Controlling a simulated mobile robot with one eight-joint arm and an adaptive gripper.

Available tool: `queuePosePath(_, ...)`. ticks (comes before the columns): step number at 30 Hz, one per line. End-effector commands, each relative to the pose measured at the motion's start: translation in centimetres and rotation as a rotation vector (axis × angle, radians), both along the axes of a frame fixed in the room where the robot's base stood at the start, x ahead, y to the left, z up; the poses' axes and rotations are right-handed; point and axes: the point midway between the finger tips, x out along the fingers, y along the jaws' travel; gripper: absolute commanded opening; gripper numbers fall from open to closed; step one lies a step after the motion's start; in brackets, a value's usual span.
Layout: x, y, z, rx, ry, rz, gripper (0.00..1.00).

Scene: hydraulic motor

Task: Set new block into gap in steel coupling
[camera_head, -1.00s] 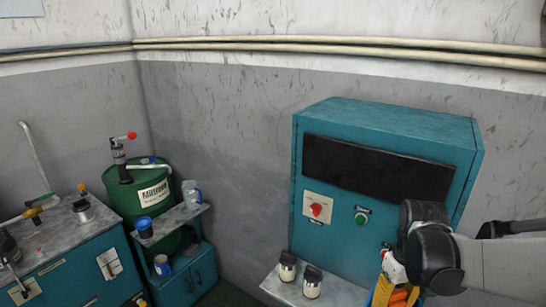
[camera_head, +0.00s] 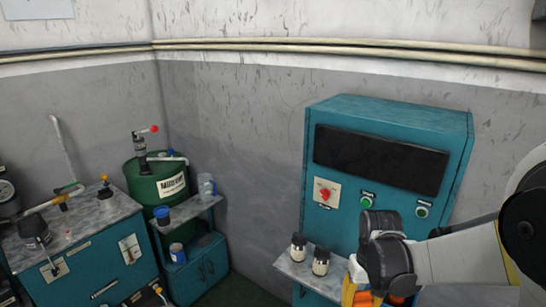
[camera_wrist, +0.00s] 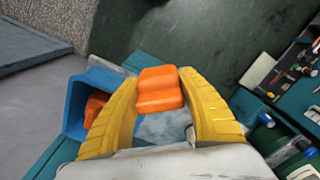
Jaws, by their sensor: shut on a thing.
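The orange block (camera_wrist: 157,90), soft-edged and grooved across its face, is between the yellow fingers of my gripper (camera_wrist: 160,79) in the wrist view. The fingers are shut on its sides. In the head view, my gripper (camera_head: 362,287) hangs at the lower right, in front of the teal control cabinet, with a yellow finger and some orange showing at the bottom edge. A blue bin (camera_wrist: 75,106) with more orange inside is left of my gripper in the wrist view. I cannot make out the steel coupling in either view.
Two small dark-topped containers (camera_head: 320,262) stand on a ledge (camera_head: 288,265) left of my gripper. The teal control cabinet (camera_head: 455,150) has a red knob and green buttons. A green barrel (camera_head: 160,187), a small shelf (camera_head: 190,212) and a cluttered workbench (camera_head: 95,240) stand at the left.

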Motion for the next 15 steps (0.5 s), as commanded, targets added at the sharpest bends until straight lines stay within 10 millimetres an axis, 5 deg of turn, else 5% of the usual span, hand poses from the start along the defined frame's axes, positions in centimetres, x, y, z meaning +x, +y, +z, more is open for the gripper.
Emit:
queuePosePath(4,1.4,3.1,-2.0,0.000,0.000,-0.035,0.07)
queuePosePath(15,1.3,2.9,-8.1,0.000,0.000,-0.042,0.07)
